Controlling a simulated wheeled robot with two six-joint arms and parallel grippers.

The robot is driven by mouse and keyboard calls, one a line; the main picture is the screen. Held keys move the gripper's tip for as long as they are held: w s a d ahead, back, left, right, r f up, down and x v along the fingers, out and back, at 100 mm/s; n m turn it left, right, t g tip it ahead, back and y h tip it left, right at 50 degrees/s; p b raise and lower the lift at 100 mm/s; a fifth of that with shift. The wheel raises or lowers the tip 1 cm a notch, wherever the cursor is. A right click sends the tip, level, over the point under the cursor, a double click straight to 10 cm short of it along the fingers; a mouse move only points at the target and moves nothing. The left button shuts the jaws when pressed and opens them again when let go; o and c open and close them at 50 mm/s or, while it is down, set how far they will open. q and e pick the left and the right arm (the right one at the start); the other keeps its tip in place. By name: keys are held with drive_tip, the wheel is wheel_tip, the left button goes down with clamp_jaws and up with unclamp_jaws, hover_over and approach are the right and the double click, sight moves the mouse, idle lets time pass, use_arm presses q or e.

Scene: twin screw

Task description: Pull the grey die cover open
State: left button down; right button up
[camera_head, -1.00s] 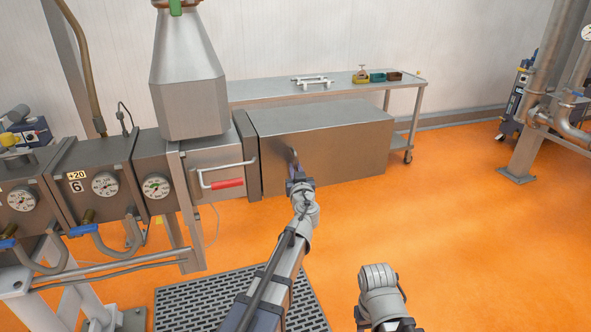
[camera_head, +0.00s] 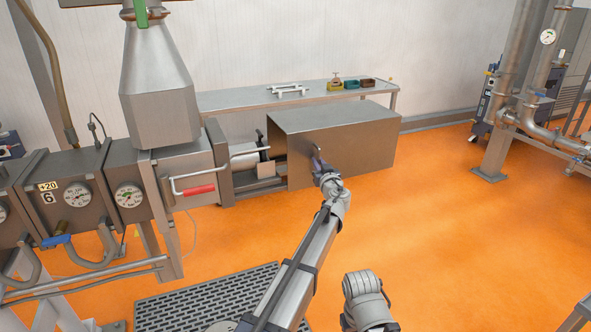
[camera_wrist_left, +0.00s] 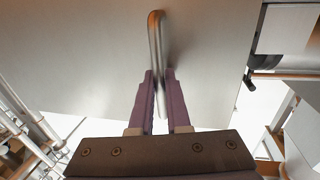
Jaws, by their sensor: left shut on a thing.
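The grey die cover (camera_head: 345,138) is a large box-shaped metal housing right of the machine. It stands apart from the machine's end block (camera_head: 218,160), and the gap shows inner parts (camera_head: 262,165). Its bar handle (camera_head: 318,149) sits on the front face and also shows in the left wrist view (camera_wrist_left: 155,40). My left gripper (camera_head: 321,164) is shut on the handle; its purple fingers (camera_wrist_left: 160,78) lie on both sides of the bar in the wrist view. My right gripper is not seen; only a grey part of my right arm shows at the bottom.
A red-gripped lever (camera_head: 200,190) sticks out left of the gap. Pipework (camera_head: 505,120) stands at the right. The orange floor (camera_head: 440,220) between is clear.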

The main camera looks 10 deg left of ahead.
sight(342, 153)
use_arm(q)
drive_tip(key=w+d, duration=0.2)
drive_tip(key=d, duration=0.1)
drive_tip(key=w+d, duration=0.4)
drive_tip(key=d, duration=0.1)
drive_tip(key=shift+d, duration=0.35)
drive_tip(key=c, duration=1.2)
unclamp_jaws()
drive_tip(key=shift+o, duration=0.2)
drive_tip(key=shift+s, duration=0.1)
